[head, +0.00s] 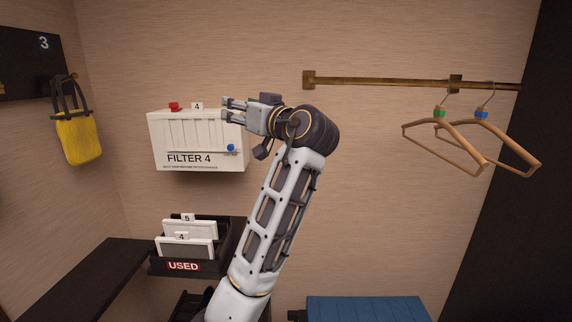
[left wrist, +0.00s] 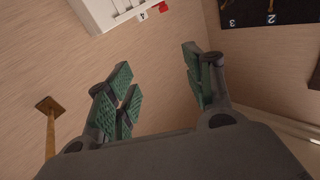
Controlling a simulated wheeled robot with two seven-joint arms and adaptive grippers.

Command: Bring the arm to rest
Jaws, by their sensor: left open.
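My left arm rises from the bottom middle of the head view and bends left at the wrist. Its gripper (head: 232,108) is in front of the right part of a white box marked FILTER 4 (head: 190,158) on the wall. In the left wrist view the gripper (left wrist: 158,88) has its green-padded fingers spread apart, with nothing between them. The white box (left wrist: 100,12) shows at the top of that view, apart from the fingers. My right gripper is in neither view.
A bin marked USED (head: 212,268) holds white cartridges numbered 4 and 5. A wall rail (head: 390,82) carries two wooden hangers (head: 445,140) at right. A yellow bag (head: 78,140) hangs at left. A dark shelf (head: 90,280) and a blue block (head: 368,308) are low down.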

